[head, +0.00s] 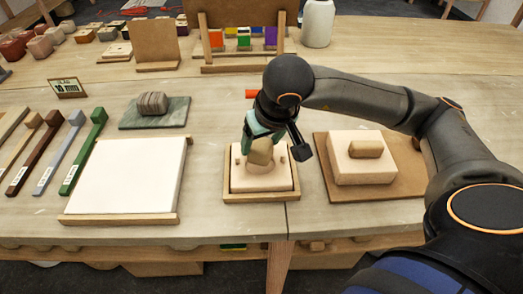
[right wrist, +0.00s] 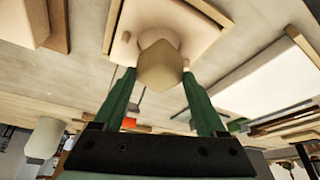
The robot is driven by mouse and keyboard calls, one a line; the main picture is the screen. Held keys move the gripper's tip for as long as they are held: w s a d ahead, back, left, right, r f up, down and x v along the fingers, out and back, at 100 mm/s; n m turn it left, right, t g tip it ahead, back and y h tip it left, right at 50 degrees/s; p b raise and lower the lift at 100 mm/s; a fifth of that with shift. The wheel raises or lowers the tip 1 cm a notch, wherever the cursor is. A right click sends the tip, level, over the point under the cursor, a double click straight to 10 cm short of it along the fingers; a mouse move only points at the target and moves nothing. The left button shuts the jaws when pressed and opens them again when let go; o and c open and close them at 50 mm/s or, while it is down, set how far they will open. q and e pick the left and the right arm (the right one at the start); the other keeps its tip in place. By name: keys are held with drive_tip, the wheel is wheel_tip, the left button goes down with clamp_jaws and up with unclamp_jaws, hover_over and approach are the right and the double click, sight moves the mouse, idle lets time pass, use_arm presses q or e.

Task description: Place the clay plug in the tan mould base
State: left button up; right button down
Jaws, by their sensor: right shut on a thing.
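The clay plug (head: 261,153) is a small tan block, held between the green fingers of my right gripper (head: 262,143). In the right wrist view the plug (right wrist: 160,68) sits between the two fingertips (right wrist: 158,76). The tan mould base (head: 262,184) is a pale block in a wooden frame, with small pegs on top. The plug is over its middle; I cannot tell whether it touches. The mould base also shows behind the plug in the right wrist view (right wrist: 183,22), with a round hollow or rim partly hidden by the plug. My left gripper is out of view.
A pale block with a handle (head: 351,166) sits on a brown board (head: 400,184) to the right. A white slab (head: 125,180) in a wooden frame lies to the left. Several coloured strips (head: 84,150) lie further left, and a grey lump (head: 152,103) rests on a dark slate behind.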

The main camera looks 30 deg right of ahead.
sight(262, 151)
drive_tip(key=shift+w+d+f, duration=0.2)
drive_tip(key=shift+f, duration=0.15)
drive_tip(key=shift+w+f, duration=0.15)
drive_tip(key=shift+f, duration=1.55)
drive_tip(key=shift+f, duration=0.15)
unclamp_jaws()
drive_tip(key=shift+r+p, duration=0.3)
drive_tip(key=shift+r, duration=0.05)
drive_tip(key=v, duration=1.1)
drive_tip(key=shift+s+r, duration=0.25)
drive_tip(key=shift+r, duration=0.05)
